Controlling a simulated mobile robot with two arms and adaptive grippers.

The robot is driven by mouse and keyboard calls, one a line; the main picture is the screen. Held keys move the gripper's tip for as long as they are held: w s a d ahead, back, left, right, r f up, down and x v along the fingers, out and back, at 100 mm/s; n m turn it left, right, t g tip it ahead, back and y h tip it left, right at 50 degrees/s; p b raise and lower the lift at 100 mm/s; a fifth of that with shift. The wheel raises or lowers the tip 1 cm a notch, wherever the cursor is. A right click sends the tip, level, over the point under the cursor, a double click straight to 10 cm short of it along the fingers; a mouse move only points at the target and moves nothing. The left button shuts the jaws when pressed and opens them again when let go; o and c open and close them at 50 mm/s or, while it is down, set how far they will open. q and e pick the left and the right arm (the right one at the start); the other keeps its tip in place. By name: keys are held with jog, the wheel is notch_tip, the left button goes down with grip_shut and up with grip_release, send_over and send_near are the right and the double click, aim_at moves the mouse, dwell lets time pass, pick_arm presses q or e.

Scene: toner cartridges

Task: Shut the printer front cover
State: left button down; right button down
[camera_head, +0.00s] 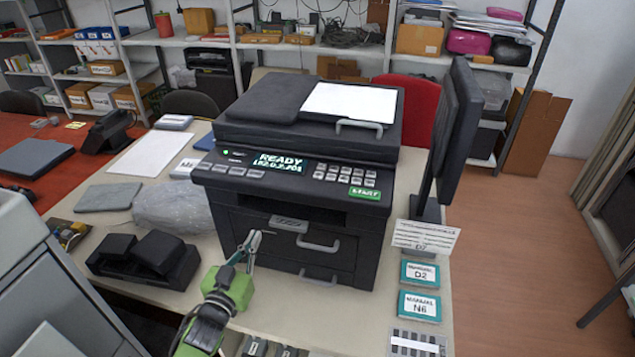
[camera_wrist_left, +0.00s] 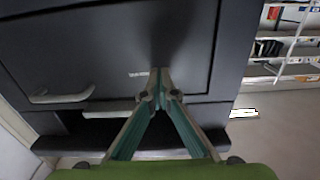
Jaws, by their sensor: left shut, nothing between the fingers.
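The black printer (camera_head: 300,150) stands on the table, its screen reading READY. Its front cover (camera_head: 270,231) looks upright and roughly flush with the body in the head view, with a grey handle (camera_head: 318,243). I cannot tell whether a small gap remains. My left gripper (camera_head: 254,238) is shut and empty in front of the left part of the cover. In the left wrist view its fingertips (camera_wrist_left: 158,75) lie against or very near a dark printer panel (camera_wrist_left: 110,50), with a grey handle (camera_wrist_left: 62,96) to the left; contact is unclear. My right gripper is out of view.
A monitor (camera_head: 460,130) stands right of the printer. Cards marked D2 (camera_head: 420,273) and N6 (camera_head: 419,306) lie at the right table edge. A black device (camera_head: 145,258) and a bagged item (camera_head: 172,205) lie to the left. The floor at right is clear.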

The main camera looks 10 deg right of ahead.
pick_arm(q)
jog(key=p+v, duration=0.2)
jog(key=v, duration=0.5)
jog(key=shift+s+p, duration=0.15)
jog(key=shift+p, duration=0.25)
jog(key=shift+a, duration=0.15)
